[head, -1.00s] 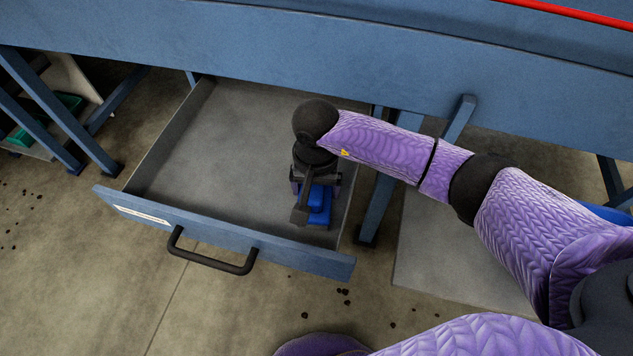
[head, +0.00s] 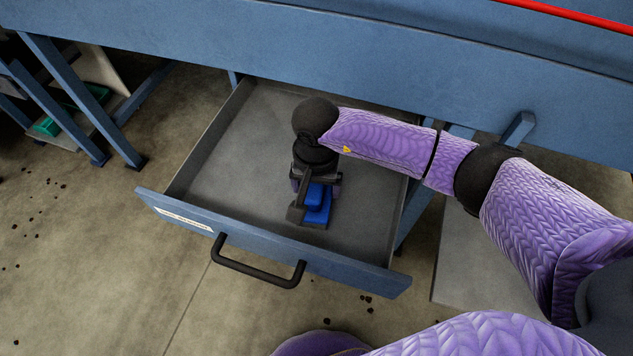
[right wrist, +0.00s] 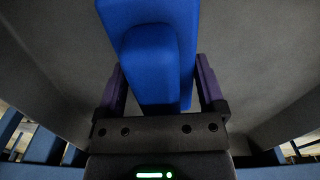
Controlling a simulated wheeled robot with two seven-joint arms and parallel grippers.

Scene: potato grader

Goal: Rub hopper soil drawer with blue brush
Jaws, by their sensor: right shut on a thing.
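The soil drawer (head: 246,142) is pulled open under the blue machine, with a grey inside and a blue front with a black handle (head: 256,268). Its floor looks bare where it shows. My right gripper (head: 312,205) is inside the drawer, towards its right half, pointing down. It is shut on the blue brush (head: 318,198). In the right wrist view the brush (right wrist: 152,62) sits between the two fingers (right wrist: 160,95). Whether its underside touches the drawer floor is hidden. My left gripper is not in view.
The blue machine beam (head: 270,50) runs above the drawer's back. Blue legs (head: 85,105) stand at the left, and a green box (head: 75,108) lies beyond them. Dark crumbs (head: 367,299) lie on the concrete floor.

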